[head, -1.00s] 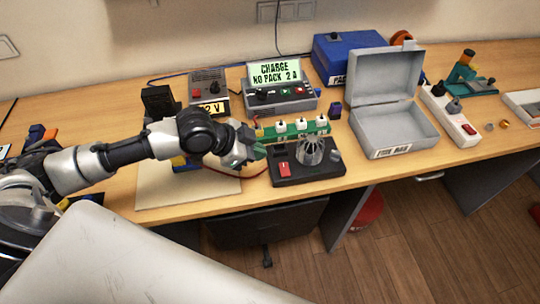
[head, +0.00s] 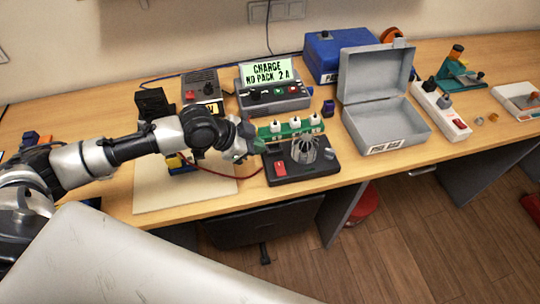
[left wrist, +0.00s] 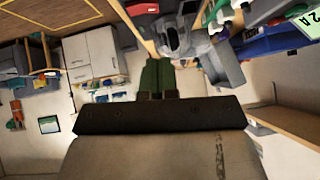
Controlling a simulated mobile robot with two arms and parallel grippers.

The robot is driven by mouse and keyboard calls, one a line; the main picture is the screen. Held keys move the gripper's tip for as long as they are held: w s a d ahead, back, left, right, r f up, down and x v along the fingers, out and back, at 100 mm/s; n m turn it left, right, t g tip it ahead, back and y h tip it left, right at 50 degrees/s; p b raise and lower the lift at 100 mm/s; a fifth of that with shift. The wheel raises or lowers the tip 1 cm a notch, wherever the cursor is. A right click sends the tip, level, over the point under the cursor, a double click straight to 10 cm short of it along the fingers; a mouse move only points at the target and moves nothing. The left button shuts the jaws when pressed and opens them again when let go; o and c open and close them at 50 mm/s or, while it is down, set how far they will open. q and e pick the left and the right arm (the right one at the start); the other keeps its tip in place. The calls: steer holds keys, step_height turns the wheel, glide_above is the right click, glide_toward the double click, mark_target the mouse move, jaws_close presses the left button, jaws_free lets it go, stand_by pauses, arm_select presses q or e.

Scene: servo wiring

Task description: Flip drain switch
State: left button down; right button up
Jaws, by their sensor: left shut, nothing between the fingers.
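My left gripper (head: 257,147) is at the unit's left rear edge, above and behind the red switch. Its green fingers are closed together with nothing between them, as the left wrist view (left wrist: 158,75) also shows. I cannot tell whether the fingertips touch the unit. My right gripper is not in view.
A charger (head: 273,96) with a lit display stands behind the unit, reading CHARGE NO PACK 2 A. An open grey metal box (head: 402,132) is to the right, beside a white power strip (head: 441,110). A pale mat (head: 165,195) lies left, under my arm.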

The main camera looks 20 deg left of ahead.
mark_target(278, 163)
arm_select(q)
steer(key=p+x, duration=0.1)
steer(key=x, duration=0.4)
steer(key=shift+w+d+f, duration=0.15)
steer(key=shift+d, duration=0.05)
step_height(278, 163, down, 2)
steer(key=shift+w+a+f+p, duration=0.1)
steer(key=shift+a+f+p, duration=0.1)
steer(key=shift+p, duration=0.2)
steer(key=shift+f, duration=0.65)
steer(key=shift+f, duration=0.1)
steer(key=shift+w+a+f+b, duration=0.1)
steer(key=shift+a+f+b, duration=0.05)
steer(key=shift+f+b, duration=0.5)
steer(key=shift+r, duration=0.4)
steer(key=shift+s+d+r+p, duration=0.3)
steer(key=shift+s+r+p, duration=0.1)
steer(key=shift+p, duration=0.65)
steer(key=shift+s+d, duration=0.15)
steer(key=shift+s, duration=0.05)
